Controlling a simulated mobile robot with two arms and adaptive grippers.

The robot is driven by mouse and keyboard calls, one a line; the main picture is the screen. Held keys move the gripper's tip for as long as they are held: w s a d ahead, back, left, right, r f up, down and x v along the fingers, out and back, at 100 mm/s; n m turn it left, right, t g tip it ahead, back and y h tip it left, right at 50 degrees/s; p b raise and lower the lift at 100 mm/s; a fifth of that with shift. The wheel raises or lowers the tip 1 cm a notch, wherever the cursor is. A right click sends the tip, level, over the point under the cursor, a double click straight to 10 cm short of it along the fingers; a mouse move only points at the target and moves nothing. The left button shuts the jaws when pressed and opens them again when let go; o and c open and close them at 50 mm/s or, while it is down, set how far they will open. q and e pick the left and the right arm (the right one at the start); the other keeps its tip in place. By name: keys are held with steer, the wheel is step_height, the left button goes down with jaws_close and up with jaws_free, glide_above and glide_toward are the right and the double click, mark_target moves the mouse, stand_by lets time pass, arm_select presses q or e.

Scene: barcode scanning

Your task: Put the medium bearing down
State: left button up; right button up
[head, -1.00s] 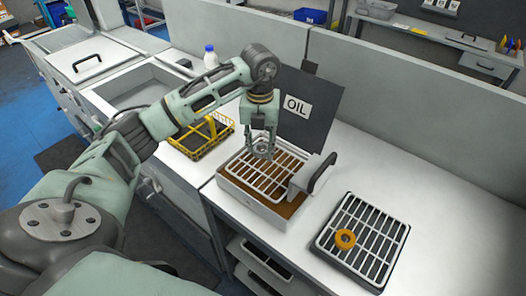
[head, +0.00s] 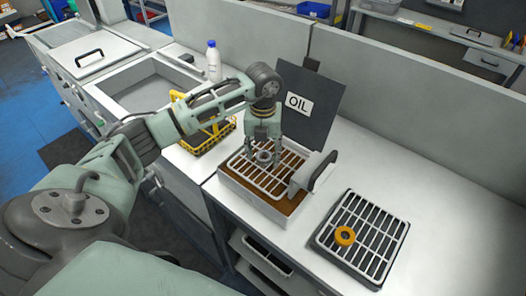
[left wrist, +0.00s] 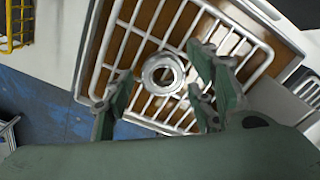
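A grey metal bearing ring (head: 264,157) lies on the white wire rack (head: 248,178) of the oil tray. It also shows in the left wrist view (left wrist: 163,74), with the rack bars and brown oil around it. My left gripper (head: 264,145) is just above the bearing, pointing down. In the left wrist view its fingers (left wrist: 160,90) are spread, with clear gaps on both sides of the ring. It is open and empty. My right gripper is not in view.
A raised dark panel marked OIL (head: 310,105) stands behind the oil tray. A tray handle (head: 322,170) sticks up at its right. A yellow wire basket (head: 205,138) and a white bottle (head: 212,60) stand to the left. The grid tray (head: 318,240) has bare counter around it.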

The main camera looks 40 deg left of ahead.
mark_target(263, 155)
arm_select(q)
steer(key=shift+r, duration=0.2)
steer(key=shift+w+r, duration=0.1)
steer(key=shift+r, duration=0.15)
step_height(263, 155, up, 11)
steer(key=b, duration=0.3)
steer(key=shift+r, duration=0.2)
steer(key=shift+c, duration=0.4)
stand_by(0.7)
